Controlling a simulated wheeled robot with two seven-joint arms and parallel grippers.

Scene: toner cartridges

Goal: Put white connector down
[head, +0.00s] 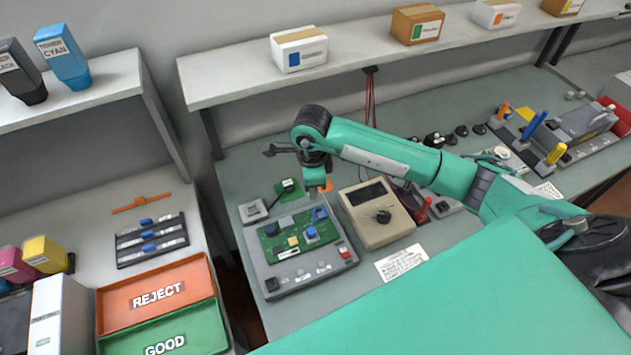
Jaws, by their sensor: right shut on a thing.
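My right gripper (318,186) points down from the wrist, just above and behind the far edge of the grey test fixture (335,278). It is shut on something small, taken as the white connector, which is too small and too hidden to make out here. The fixture holds a green circuit board (290,247) with blue parts on it. A small green piece with a black part (288,187) lies behind the fixture, to the left of my gripper. My left gripper is not in view.
A beige meter (384,222) stands right of the fixture, with a paper label (402,262) in front. An orange REJECT tray (185,271) and green GOOD tray (200,335) are at left. A white shelf (240,88) with boxes overhangs behind.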

